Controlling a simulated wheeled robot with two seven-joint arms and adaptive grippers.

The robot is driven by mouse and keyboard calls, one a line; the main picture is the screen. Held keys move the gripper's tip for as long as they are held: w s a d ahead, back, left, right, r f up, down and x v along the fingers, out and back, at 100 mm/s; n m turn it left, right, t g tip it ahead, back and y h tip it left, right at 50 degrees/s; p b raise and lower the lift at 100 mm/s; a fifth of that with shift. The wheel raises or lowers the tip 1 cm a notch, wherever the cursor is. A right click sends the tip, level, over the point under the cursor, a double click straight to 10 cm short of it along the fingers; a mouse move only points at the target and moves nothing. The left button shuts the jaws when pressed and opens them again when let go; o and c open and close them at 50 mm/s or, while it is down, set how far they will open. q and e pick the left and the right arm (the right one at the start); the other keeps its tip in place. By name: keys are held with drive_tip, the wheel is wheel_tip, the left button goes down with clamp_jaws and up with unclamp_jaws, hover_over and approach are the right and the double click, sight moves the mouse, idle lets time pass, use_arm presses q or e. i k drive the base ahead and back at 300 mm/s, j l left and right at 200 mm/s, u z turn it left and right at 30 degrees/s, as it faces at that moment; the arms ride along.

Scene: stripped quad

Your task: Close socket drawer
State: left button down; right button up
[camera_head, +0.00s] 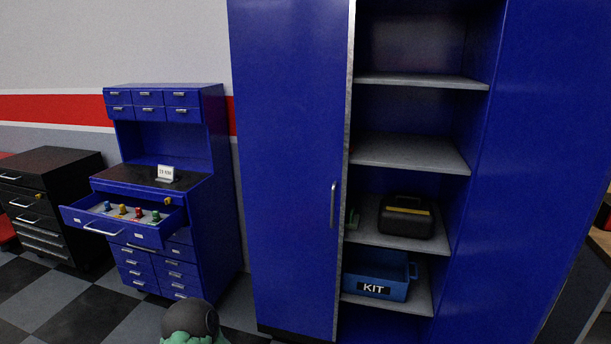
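The socket drawer (127,234) is pulled out from a blue tool station (215,215) on the left. It has a light bar handle (101,230) on its front. Several small coloured pieces, blue, orange, red and green, stand in a row on a pale insert inside it. The row of drawers below it on the station looks shut. Neither of my grippers shows in the head view, so nothing is seen touching the drawer.
A tall blue cabinet (285,160) stands right of the station; its right side is open, with a black case (406,222) and a blue KIT bin (378,284). A black drawer chest (62,172) stands left. A dark round object (192,318) at the bottom is unclear.

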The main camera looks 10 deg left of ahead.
sight(89, 213)
drive_tip(key=i+j+u, duration=0.2)
drive_tip(key=i+u, duration=0.5)
drive_tip(key=i, duration=0.2)
drive_tip(key=i+u, duration=0.4)
drive_tip(key=i+l, duration=0.05)
